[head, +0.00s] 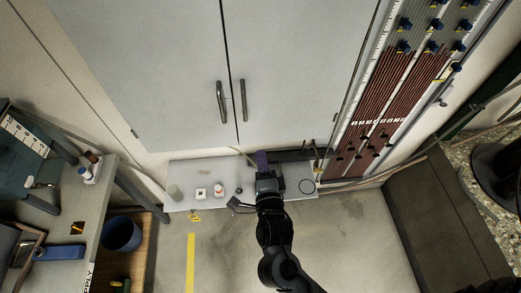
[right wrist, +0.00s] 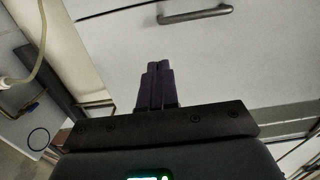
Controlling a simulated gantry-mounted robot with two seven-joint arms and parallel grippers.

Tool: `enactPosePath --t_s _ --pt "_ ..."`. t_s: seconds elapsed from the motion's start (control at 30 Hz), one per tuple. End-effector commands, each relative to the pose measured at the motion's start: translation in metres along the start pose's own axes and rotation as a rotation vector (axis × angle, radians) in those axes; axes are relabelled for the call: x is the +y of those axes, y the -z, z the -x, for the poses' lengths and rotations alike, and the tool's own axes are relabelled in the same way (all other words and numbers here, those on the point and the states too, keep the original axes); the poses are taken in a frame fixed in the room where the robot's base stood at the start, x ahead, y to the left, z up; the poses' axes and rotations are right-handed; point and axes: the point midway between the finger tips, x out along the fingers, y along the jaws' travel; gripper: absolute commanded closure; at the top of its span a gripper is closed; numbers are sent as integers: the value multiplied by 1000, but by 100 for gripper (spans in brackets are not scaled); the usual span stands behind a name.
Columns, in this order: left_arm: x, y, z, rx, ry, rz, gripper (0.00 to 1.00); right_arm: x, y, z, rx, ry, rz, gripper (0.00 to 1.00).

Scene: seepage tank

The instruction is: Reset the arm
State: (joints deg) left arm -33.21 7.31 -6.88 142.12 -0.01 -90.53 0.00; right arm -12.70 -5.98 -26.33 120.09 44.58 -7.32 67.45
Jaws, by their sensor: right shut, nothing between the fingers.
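My right arm reaches up from the bottom of the head view. Its gripper (head: 262,158) is over the back of the low white bench, in front of the lower edge of the white cabinet (head: 185,60). In the right wrist view the two dark purple fingers (right wrist: 157,86) are together, with nothing seen between them. They point toward a pale cabinet front with a metal handle (right wrist: 195,14). My left gripper is in neither view.
The white bench (head: 215,205) holds a cup (head: 174,192) and small items left of my right arm. A manometer panel (head: 385,110) stands at right. A workbench (head: 90,205) and blue bin (head: 121,233) are at left. Floor between is open.

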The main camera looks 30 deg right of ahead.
Motion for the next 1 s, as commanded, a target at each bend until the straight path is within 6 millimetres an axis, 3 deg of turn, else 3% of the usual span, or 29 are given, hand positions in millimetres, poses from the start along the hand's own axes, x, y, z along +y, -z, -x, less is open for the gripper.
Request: enactPosePath --t_s 0.6,0.73,0.87,1.0 --pt "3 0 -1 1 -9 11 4 4 1 7 1 -7 3 100" --pt "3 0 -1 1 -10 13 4 22 10 14 4 -39 34 100" --pt "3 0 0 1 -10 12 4 43 47 24 11 -73 101 100" --pt "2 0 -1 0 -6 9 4 72 63 40 -156 -233 309 100"
